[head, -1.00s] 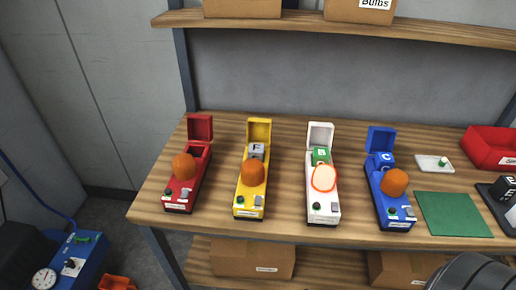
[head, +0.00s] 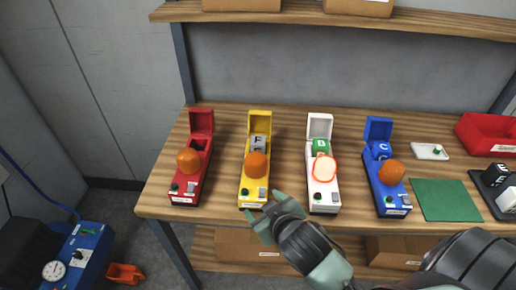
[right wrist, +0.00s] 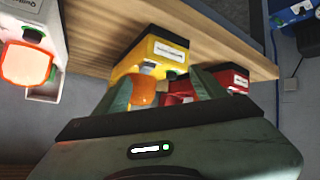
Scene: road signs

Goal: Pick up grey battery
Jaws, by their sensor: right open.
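The grey battery (head: 257,143), marked F, sits in the open compartment at the back of the yellow road-sign box (head: 247,189), behind its orange lamp (head: 256,165). My right gripper (head: 264,207) is open and empty at the table's front edge, just in front of the yellow box and apart from the battery. In the right wrist view the open fingers (right wrist: 163,88) point toward the yellow box (right wrist: 150,62); the grey battery is not clearly seen there.
A red box (head: 185,188) stands left; a white box (head: 323,196) with a lit lamp and green battery (head: 321,147), and a blue box (head: 390,200) with a blue battery (head: 381,150), stand right. A green mat (head: 446,200) lies clear. A shelf (head: 300,22) spans above.

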